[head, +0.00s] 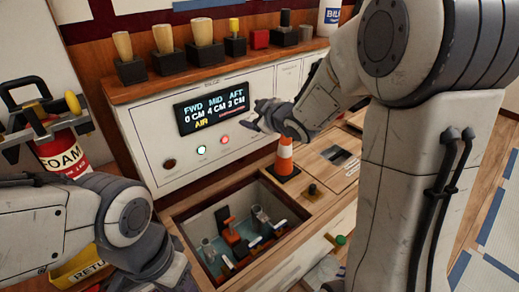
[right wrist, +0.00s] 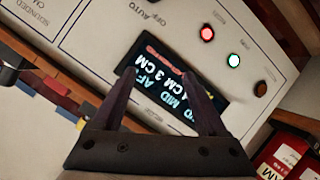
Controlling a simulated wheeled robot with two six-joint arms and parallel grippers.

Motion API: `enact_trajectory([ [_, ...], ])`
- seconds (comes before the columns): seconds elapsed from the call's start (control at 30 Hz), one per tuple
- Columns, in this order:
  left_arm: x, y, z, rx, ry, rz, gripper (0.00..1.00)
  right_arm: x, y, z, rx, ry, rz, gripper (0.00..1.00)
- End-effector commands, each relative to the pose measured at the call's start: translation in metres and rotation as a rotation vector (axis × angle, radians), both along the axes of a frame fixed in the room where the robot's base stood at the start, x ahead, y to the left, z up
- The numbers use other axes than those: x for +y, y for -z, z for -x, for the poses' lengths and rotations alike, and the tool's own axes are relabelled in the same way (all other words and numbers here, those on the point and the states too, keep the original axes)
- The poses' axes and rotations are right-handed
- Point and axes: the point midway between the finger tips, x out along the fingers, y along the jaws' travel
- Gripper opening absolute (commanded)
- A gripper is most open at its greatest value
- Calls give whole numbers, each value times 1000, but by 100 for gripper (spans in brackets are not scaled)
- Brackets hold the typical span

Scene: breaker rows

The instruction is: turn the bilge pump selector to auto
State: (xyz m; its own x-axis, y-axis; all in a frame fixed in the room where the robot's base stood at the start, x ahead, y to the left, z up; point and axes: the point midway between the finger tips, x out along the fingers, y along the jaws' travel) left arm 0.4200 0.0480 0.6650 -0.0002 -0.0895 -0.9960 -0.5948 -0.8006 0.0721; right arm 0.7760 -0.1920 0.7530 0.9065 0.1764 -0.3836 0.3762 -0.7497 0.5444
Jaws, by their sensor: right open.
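The white pump panel (head: 160,125) carries a dark display (head: 212,108) reading FWD 0 CM, MID 4 CM, AFT 3 CM, with AIR below. My right gripper (head: 252,116) is in front of the panel, right of the display, open and empty. In the right wrist view the panel is seen rotated. The open fingers (right wrist: 160,98) frame the display (right wrist: 165,95), and the labels AUTO (right wrist: 151,22) and OFF are at the top. I cannot make out the selector knob; it may be behind my right arm or outside the frames. My left gripper is not visible.
Lit red (head: 224,140) and green (head: 202,149) lamps and a dark red one (head: 170,163) are below the display. An orange cone (head: 285,158) stands below my right gripper. Wooden-handled levers (head: 163,40) line the shelf above. An open bilge well (head: 195,218) lies in front.

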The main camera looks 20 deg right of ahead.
Motion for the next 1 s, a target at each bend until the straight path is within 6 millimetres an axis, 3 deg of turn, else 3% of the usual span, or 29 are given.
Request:
enact_trajectory([
  [0.03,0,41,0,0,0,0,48,-16,37,-7,-46,-7,7,76],
  [0.1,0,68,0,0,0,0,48,-32,57,-13,-114,-35,18,76],
  [0.3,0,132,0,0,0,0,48,-71,103,-16,-286,-114,38,76],
  [0.4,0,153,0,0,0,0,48,-85,117,-12,-348,-143,42,76],
  [0.67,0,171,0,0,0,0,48,-97,128,-7,-420,-184,44,76],
  [0.77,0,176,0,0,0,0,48,-94,128,-16,-424,-189,44,76],
  [1.0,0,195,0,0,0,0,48,-77,129,-58,-423,-189,44,76],
])
